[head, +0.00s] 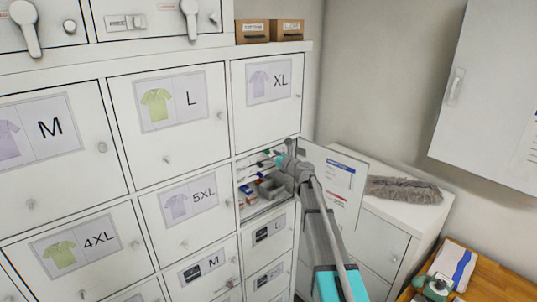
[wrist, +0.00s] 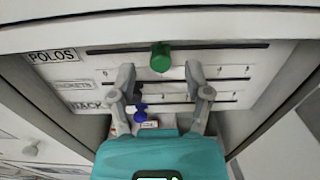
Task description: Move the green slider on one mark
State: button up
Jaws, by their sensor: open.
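The green slider (wrist: 161,57) is a round knob on the top slot of a white panel, in the row labelled POLOS (wrist: 53,57). In the wrist view it stands just beyond and between the tips of my gripper (wrist: 159,76). The two fingers are spread, one on each side, with nothing held. Contact with the slider cannot be told.
The compartment's door (head: 335,180) stands open to the right of my arm. Below the panel, the compartment holds a grey bin (head: 270,188) and small items. Closed lockers surround it. A low white cabinet with a grey duster (head: 404,190) stands at the right.

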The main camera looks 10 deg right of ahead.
jog(key=shift+x, duration=1)
grip_shut()
